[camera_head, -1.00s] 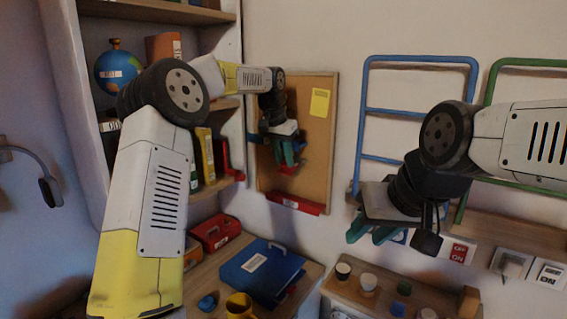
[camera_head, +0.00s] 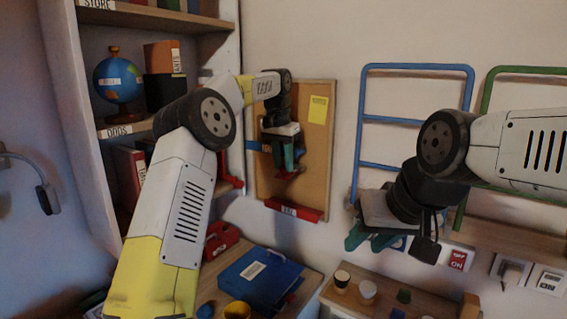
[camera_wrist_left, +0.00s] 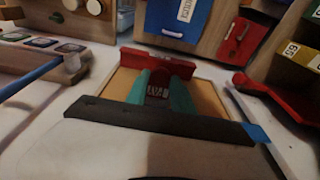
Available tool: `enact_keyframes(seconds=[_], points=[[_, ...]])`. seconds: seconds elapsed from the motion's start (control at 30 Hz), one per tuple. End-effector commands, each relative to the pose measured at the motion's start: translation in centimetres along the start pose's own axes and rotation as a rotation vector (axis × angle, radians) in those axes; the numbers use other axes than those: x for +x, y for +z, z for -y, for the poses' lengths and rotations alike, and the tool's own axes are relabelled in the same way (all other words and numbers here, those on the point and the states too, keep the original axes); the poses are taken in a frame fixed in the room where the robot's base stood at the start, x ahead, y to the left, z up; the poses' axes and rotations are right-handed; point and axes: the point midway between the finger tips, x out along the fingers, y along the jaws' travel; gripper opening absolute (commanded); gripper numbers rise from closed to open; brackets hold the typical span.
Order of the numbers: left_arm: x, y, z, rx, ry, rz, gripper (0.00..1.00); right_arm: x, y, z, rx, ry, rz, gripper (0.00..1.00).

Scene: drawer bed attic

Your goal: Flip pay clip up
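A corkboard (camera_head: 318,165) hangs on the wall with a yellow note (camera_head: 318,110) at its upper right. My left gripper (camera_head: 283,158) is in front of the board, its teal fingers pointing down. A small red part (camera_head: 285,175), which looks like the clip, shows below the fingertips, mostly hidden by the gripper. In the left wrist view, a red labelled part (camera_wrist_left: 158,88) sits between the two spread fingers; contact cannot be told and its label is hard to read. My right gripper (camera_head: 370,242) is open and empty in front of the wall, right of the board.
A red labelled tray (camera_head: 293,210) runs along the board's lower edge. Shelves with a globe (camera_head: 117,80) stand left. A blue folder (camera_head: 262,278) lies on the desk below.

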Motion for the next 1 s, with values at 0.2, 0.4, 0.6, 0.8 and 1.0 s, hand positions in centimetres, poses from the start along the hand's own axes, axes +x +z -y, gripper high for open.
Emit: enact_keyframes(seconds=[0.2, 0.4, 0.6, 0.8, 1.0], points=[[0.0, 0.0, 0.0, 0.000, 0.000, 0.000, 0.47, 0.0, 0.0, 0.0, 0.000, 0.000, 0.000, 0.36], [-0.2, 0.0, 0.0, 0.000, 0.000, -0.001, 0.47, 0.0, 0.0, 0.0, 0.000, 0.000, 0.000, 0.36], [-2.7, -0.1, 0.0, -0.001, -0.001, -0.005, 0.47, 0.0, 0.0, 0.0, 0.000, 0.000, 0.000, 0.36], [-5.8, -0.2, 0.0, -0.001, -0.001, -0.002, 0.47, 0.0, 0.0, 0.0, 0.000, 0.000, 0.000, 0.36], [-7.4, -0.1, 0.0, 0.001, 0.000, -0.001, 0.47, 0.0, 0.0, 0.0, 0.000, 0.000, 0.000, 0.36]])
